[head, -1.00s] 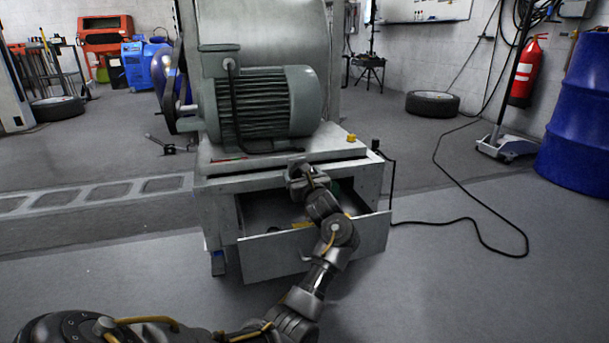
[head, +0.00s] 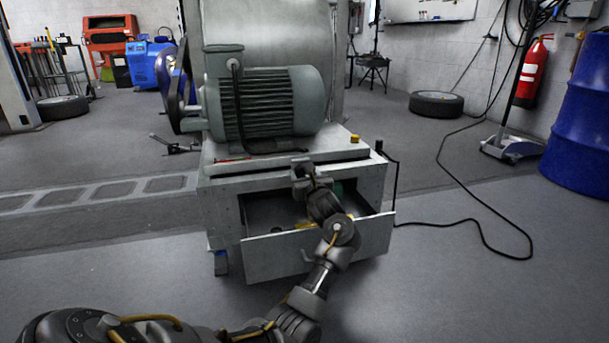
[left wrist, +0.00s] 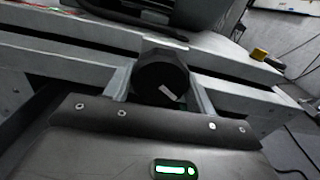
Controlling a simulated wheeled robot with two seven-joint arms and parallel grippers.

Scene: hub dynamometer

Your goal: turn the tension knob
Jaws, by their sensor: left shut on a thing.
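The tension knob (left wrist: 160,75) is black and faceted, with a small white mark low on its face. It sits on the front of the grey dynamometer frame (head: 372,185), below the motor. My left gripper (head: 302,174) is at the frame's front, above the open drawer. In the left wrist view its two fingers stand on either side of the knob, shut on it. My right gripper is in neither view.
An open drawer (head: 275,258) juts out below my left forearm. A grey motor (head: 265,105) stands on top of the frame, with a yellow button (head: 355,139) at its right. A black cable (head: 450,222) lies on the floor at right.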

